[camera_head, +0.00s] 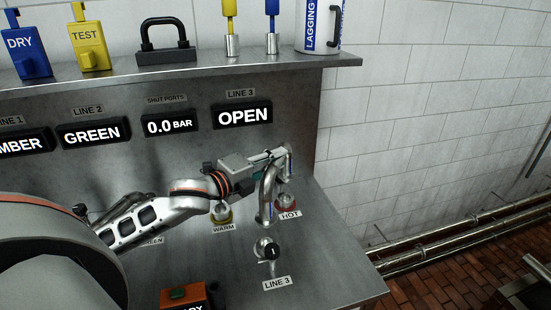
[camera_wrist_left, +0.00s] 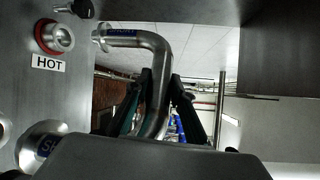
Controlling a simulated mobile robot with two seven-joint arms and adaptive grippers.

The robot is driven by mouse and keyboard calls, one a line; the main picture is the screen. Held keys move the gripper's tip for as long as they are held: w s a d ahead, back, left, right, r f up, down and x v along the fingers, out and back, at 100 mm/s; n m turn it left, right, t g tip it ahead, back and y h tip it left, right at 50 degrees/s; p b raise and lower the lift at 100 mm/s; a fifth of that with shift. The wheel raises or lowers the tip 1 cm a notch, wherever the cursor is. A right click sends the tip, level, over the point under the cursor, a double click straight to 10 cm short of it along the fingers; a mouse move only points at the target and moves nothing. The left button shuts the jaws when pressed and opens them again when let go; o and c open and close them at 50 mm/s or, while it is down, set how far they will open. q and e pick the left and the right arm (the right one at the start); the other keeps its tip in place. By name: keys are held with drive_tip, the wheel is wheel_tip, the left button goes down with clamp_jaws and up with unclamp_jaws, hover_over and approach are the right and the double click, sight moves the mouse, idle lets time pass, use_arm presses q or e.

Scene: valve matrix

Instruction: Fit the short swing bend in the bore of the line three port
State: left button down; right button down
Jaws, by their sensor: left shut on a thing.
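The short swing bend (camera_head: 268,190) is a silver U-shaped pipe with blue bands. The left wrist view shows it (camera_wrist_left: 152,70) with a blue SHORT label on one leg. My left gripper (camera_head: 268,160) is shut on its middle, with its dark fingers (camera_wrist_left: 165,110) on either side. The far leg's end points towards the HOT port (camera_wrist_left: 55,38), which has a red ring, with a gap between them. The near leg hangs just behind the LINE 3 valve (camera_head: 266,248). Whether it touches a port there I cannot tell; the line three bore is hidden.
The WARM port (camera_head: 222,212) with a yellow ring stands left of the bend. A steel back panel carries displays; the LINE 3 one (camera_head: 244,114) reads OPEN. A shelf (camera_head: 210,70) overhangs above. An orange box (camera_head: 187,296) stands at the front.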

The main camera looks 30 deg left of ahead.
use_arm(q)
drive_tip(key=shift+r, duration=0.15)
use_arm(e)
drive_tip(key=shift+s+f, duration=0.1)
drive_tip(key=shift+s, duration=0.05)
use_arm(q)
drive_tip(key=shift+f, duration=0.25)
drive_tip(key=shift+f+b, duration=0.55)
drive_tip(key=shift+f, duration=0.4)
wheel_tip(320, 180, down, 4)
drive_tip(key=shift+r+b, duration=0.25)
drive_tip(key=shift+b, duration=1)
use_arm(e)
drive_tip(key=a, duration=0.1)
drive_tip(key=w+a, duration=0.1)
drive_tip(key=shift+w+a+f+y, duration=0.1)
drive_tip(key=shift+w+a+y, duration=0.2)
drive_tip(key=shift+y, duration=0.1)
use_arm(q)
drive_tip(key=shift+p, duration=0.4)
use_arm(e)
drive_tip(key=shift+d+r, duration=0.1)
drive_tip(key=shift+r, duration=0.2)
